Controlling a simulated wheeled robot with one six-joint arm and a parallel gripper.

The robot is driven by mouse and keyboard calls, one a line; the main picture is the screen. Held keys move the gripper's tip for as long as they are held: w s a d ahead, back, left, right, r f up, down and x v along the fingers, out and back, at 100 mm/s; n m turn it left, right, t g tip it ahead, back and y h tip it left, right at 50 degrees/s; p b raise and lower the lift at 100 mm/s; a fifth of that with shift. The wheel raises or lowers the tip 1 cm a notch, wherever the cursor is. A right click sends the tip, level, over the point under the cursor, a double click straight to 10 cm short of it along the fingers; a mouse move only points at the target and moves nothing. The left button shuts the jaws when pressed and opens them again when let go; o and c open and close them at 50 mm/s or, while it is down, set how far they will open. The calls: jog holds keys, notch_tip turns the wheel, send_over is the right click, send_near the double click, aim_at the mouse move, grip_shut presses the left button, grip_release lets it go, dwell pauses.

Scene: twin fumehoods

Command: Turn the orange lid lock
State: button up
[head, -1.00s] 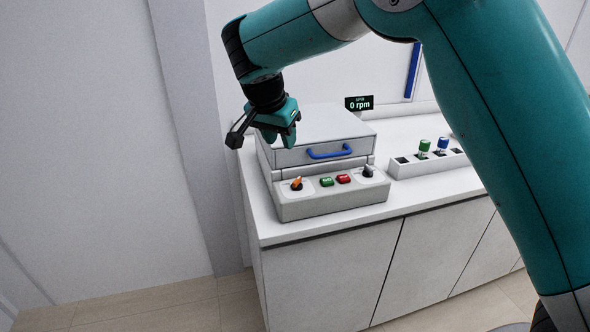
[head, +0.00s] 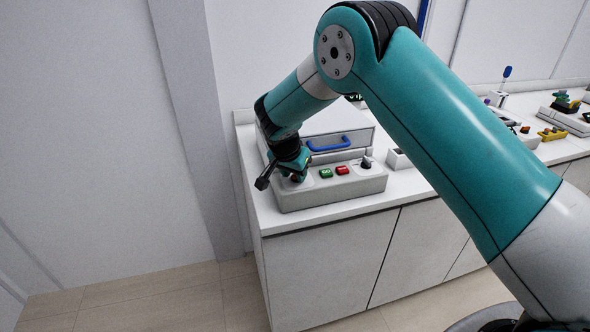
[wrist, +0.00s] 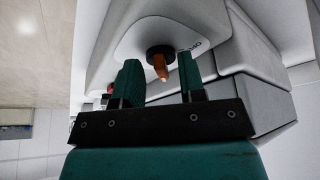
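The orange lid lock (wrist: 161,66) is a small knob on a dark round base, on the front panel of the white machine (head: 335,188). In the wrist view my gripper (wrist: 160,76) is open, with a teal finger on either side of the knob's line. Gaps show between the knob and both fingers. In the head view my gripper (head: 297,177) is low at the left end of the panel, and it mostly hides the lock. The machine's lid, with a blue handle (head: 328,145), is down.
A green button (head: 326,173), a red button (head: 342,170) and a dark knob (head: 366,163) sit on the same panel, right of my gripper. A white rack (head: 398,159) stands just right of the machine. Other items lie farther right on the bench.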

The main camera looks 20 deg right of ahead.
grip_shut()
jog(key=shift+d, duration=0.1)
jog(key=n+y+b, duration=0.1)
jog(key=n+b, duration=0.1)
jog(key=n, duration=0.1)
jog(key=shift+s+d+f+t, duration=0.1)
jog(key=shift+d+t, duration=0.05)
jog(key=shift+t, duration=0.25)
jog(key=n+b, duration=0.1)
jog(key=n, duration=0.1)
jog(key=shift+d+n+y+b, duration=0.2)
jog(key=shift+n+y+b, duration=0.1)
jog(key=shift+y+b, duration=0.1)
jog(key=n, duration=0.1)
jog(key=n+y+b, duration=0.1)
jog(key=n, duration=0.2)
jog(key=shift+d+t+y, duration=0.25)
jog(key=shift+t+y, duration=0.05)
jog(key=shift+y, duration=0.1)
jog(key=shift+d+r+n+y+b, duration=0.1)
jog(key=shift+n+y+b, duration=0.2)
jog(key=shift+n, duration=0.6)
jog(key=shift+d+r+n+y+b, duration=0.1)
jog(key=shift+n+y+b, duration=0.2)
jog(key=shift+n, duration=0.6)
